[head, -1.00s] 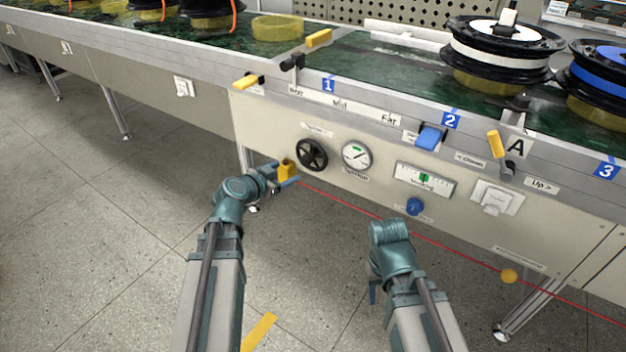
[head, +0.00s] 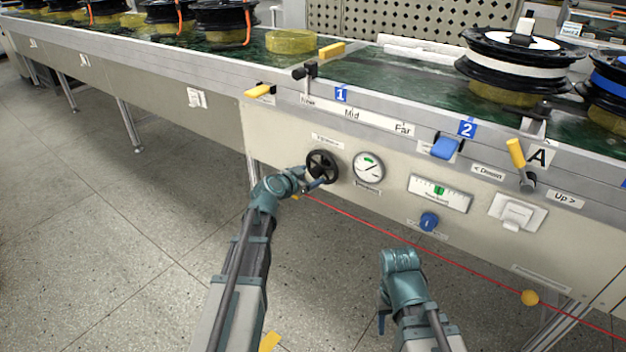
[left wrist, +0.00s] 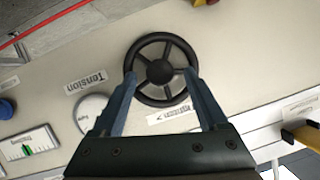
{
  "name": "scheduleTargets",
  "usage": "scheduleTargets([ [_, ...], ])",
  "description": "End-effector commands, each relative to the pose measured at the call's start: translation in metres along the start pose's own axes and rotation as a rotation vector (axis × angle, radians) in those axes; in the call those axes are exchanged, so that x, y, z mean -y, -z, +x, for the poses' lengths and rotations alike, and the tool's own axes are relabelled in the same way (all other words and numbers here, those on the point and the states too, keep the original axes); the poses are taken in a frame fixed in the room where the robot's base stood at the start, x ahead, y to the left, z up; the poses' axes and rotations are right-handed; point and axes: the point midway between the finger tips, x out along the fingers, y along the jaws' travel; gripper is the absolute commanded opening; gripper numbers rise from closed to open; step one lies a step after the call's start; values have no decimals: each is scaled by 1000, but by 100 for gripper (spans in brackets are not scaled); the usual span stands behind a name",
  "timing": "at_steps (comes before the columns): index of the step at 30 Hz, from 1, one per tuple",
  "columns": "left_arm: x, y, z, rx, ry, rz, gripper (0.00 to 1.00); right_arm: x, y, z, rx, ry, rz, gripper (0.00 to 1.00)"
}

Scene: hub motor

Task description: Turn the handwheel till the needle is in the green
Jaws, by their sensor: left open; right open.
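The black handwheel (head: 322,167) is on the beige panel under the conveyor. It shows whole in the left wrist view (left wrist: 161,69), with spokes and a round hub. To its right is a round white gauge (head: 368,167) with a green zone at the top; its dark needle looks slanted toward the upper right, outside the green. My left gripper (head: 318,181) is at the wheel. In the left wrist view its open fingers (left wrist: 160,82) lie on either side of the wheel's near part; contact cannot be told. My right gripper (head: 382,318) is low, away from the panel, its fingers mostly hidden.
The panel also holds a linear gauge (head: 440,193), a blue knob (head: 429,222), a white switch (head: 517,213), a blue lever (head: 446,148) and yellow-handled levers (head: 516,153). A red line (head: 400,239) runs below. Spools (head: 515,60) stand on the conveyor. The floor in front is clear.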

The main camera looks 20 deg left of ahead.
Motion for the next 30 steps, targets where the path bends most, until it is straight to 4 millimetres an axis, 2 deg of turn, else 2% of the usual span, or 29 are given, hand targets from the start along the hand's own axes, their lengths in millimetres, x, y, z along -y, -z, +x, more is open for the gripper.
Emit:
scheduleTargets([
  [1, 0, -1, 9, 0, -1, 1, 76, 0, 0, 4, 0, 0, 0, 50],
  [6, 0, 0, 20, 0, 0, 1, 76, 1, 0, 8, -1, 0, 0, 50],
  [17, 0, 0, 22, 1, 0, 1, 76, 1, 1, 8, -1, 0, 0, 50],
  [27, 0, 0, 21, 0, 0, 1, 15, 1, 0, 8, -1, 0, 0, 50],
  [30, 0, 0, 21, 0, 0, 1, 0, 1, 0, 8, -1, 0, 0, 50],
])
